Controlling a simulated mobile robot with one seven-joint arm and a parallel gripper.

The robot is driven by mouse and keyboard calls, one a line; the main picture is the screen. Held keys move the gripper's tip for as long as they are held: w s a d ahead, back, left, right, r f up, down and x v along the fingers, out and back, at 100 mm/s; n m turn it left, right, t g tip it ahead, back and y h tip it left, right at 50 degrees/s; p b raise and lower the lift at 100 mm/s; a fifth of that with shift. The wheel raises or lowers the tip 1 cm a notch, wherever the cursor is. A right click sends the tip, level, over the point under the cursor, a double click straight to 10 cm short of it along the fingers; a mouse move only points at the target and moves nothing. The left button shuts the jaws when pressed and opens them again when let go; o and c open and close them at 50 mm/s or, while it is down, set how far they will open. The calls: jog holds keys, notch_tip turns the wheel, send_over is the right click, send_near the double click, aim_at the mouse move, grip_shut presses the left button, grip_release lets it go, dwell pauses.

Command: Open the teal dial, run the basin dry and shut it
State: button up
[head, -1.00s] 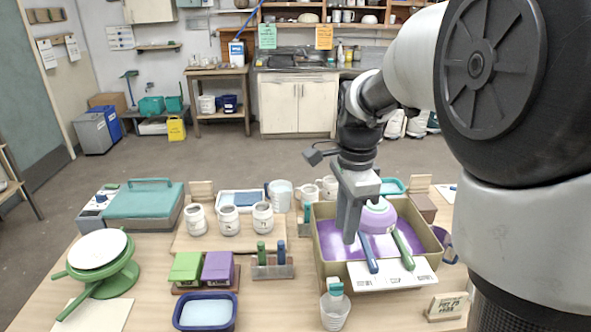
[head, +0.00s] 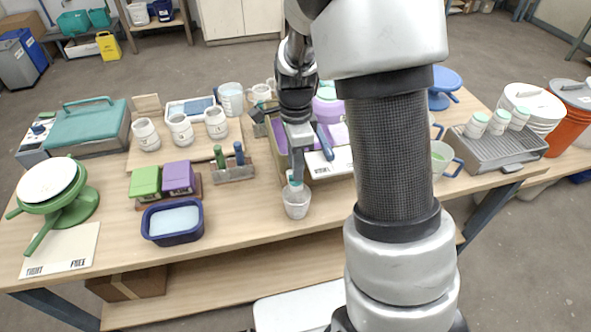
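The tan basin with purple glaze (head: 280,133) stands at the middle of the table, largely hidden behind my gripper and arm. A small teal dial (head: 295,183) shows at its front. A pale cup (head: 296,204) stands directly below the dial. My gripper (head: 298,172) points down just above the dial, its fingertips at or very near it. The fingers are seen nearly edge-on, so I cannot tell whether they touch or hold the dial. Any flow into the cup is too small to make out.
A blue tub (head: 173,222) of pale liquid and green and purple blocks (head: 163,180) stand left of the cup. A stand holds green and blue handled tools (head: 229,157). A white board (head: 332,163) lies by the basin. My arm hides much of the table right of it.

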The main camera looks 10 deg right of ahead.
jog(key=shift+f, duration=1.25)
grip_shut()
